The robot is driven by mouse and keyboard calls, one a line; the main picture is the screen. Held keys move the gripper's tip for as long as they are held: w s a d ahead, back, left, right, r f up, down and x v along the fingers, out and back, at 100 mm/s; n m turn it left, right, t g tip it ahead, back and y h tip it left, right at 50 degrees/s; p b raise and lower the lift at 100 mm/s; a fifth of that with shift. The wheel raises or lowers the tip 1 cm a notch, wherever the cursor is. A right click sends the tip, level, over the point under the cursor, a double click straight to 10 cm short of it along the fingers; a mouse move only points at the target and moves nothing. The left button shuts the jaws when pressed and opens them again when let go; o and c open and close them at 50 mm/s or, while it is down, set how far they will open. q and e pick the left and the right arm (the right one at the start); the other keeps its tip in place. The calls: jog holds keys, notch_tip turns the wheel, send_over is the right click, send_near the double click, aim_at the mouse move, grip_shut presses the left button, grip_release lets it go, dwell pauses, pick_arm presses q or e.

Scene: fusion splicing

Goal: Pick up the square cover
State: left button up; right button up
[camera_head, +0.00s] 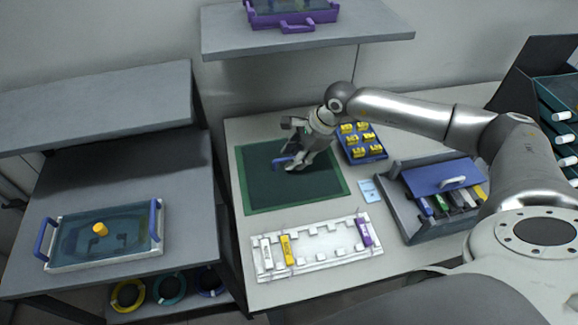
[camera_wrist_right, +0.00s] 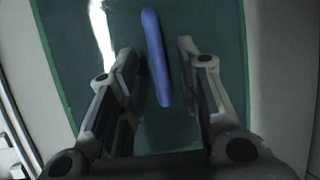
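A dark, glossy square panel (camera_head: 262,185), which looks like the square cover, lies flat on the green mat (camera_head: 247,207) on the white table. A blue bar-shaped handle (camera_head: 281,161) stands near its middle. My right gripper (camera_head: 296,150) is over the panel at the handle. In the right wrist view the handle (camera_wrist_right: 156,58) runs between the two spread fingers of the gripper (camera_wrist_right: 157,62), with gaps on both sides. The gripper hides part of the handle in the head view. My left gripper is not in view.
A blue tray of yellow blocks (camera_head: 379,155) and a grey box with a blue lid (camera_head: 430,178) stand to the right. A white slotted rack (camera_head: 322,252) lies in front. A blue-handled tray (camera_head: 70,266) is on the left shelf; a purple one (camera_head: 296,20) is on the upper shelf.

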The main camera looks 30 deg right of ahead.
grip_shut()
jog(key=shift+r, duration=0.15)
jog(key=shift+w+r, duration=0.1)
jog(key=shift+r, duration=0.45)
jog(key=s+r+b, duration=0.4)
jog(key=s+r, duration=0.7)
jog(key=s, duration=0.3)
jog(key=shift+a+r, duration=0.35)
jog(key=shift+a, duration=0.05)
